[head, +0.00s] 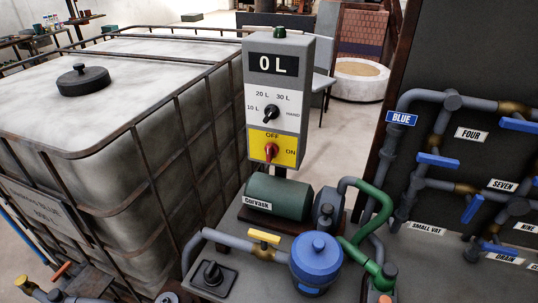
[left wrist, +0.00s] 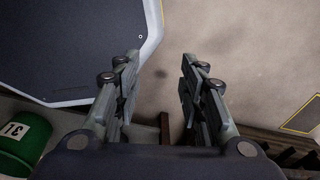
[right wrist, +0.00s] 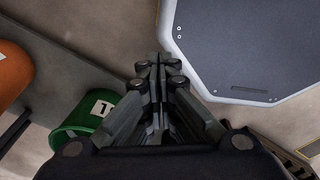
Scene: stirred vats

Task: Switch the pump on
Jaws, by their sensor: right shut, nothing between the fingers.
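The pump (head: 280,200) is a dark green cylinder labelled Corvask, on a grey stand below the control box (head: 277,100). The box display reads 0 L. A black selector knob (head: 270,113) sits among the marks 10 L, 20 L, 30 L and HAND. Below it, on a yellow plate marked OFF and ON, is a red switch knob (head: 271,151); it looks upright, towards OFF. My left gripper (left wrist: 158,72) is open and empty in the left wrist view. My right gripper (right wrist: 160,65) is shut and empty in the right wrist view. Neither gripper shows in the head view.
A large caged tank (head: 120,130) stands left of the box. A blue filter pot (head: 315,262), a yellow-handled valve (head: 264,237) and a green hose (head: 380,215) crowd the stand. A panel of labelled blue-handled pipes is at right. Green buckets (right wrist: 85,118) show below the wrists.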

